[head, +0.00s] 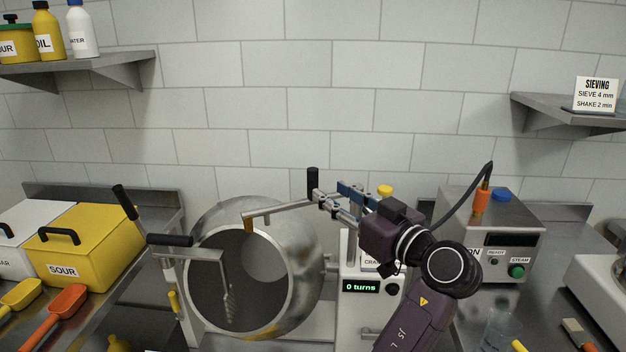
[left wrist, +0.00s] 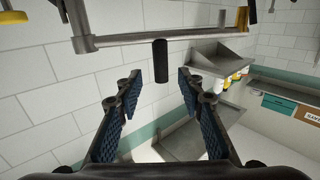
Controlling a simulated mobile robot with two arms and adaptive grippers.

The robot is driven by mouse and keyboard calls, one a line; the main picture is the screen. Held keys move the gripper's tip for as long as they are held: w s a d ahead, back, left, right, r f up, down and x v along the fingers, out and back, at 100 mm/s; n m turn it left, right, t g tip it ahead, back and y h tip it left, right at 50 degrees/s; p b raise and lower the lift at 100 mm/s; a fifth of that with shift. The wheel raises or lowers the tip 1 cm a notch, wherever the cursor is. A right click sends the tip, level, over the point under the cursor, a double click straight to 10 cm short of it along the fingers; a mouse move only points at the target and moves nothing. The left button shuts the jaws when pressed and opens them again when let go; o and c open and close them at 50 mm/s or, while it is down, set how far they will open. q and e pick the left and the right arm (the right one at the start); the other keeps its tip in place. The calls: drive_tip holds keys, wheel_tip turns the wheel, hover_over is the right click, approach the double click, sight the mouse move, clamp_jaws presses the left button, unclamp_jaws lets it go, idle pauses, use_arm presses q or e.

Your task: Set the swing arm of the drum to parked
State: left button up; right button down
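The steel drum (head: 310,255) stands tilted with its open mouth facing me. A grey swing arm (head: 280,211) with an orange tip and an upright black handle (head: 313,180) reaches over the drum's upper rim; my gripper hides its right end. In the left wrist view the swing arm (left wrist: 200,35) crosses the top, with its black handle (left wrist: 160,62) between the fingertips in the picture. My left gripper (head: 320,198) is open at the handle, its pads apart in the left wrist view (left wrist: 160,82). I cannot tell whether it touches. My right gripper is not in view.
Another bar with a black handle (head: 170,240) hangs into the drum mouth from the left. A lever (head: 125,203) rises beside it. The machine's display (head: 361,287) reads 0 turns. A steam box (head: 508,240) with a hose stands right. A yellow SOUR bin (head: 85,245) stands left.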

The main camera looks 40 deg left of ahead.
sight(316, 181)
use_arm(q)
drive_tip(key=shift+a+r, duration=0.3)
drive_tip(key=shift+r, duration=0.05)
drive_tip(key=p+x, duration=0.3)
drive_tip(key=x, duration=0.3)
drive_tip(key=shift+a, duration=0.15)
drive_tip(key=shift+w+a+f, duration=0.15)
drive_tip(key=shift+w+a, duration=0.05)
drive_tip(key=shift+a, duration=0.25)
clamp_jaws()
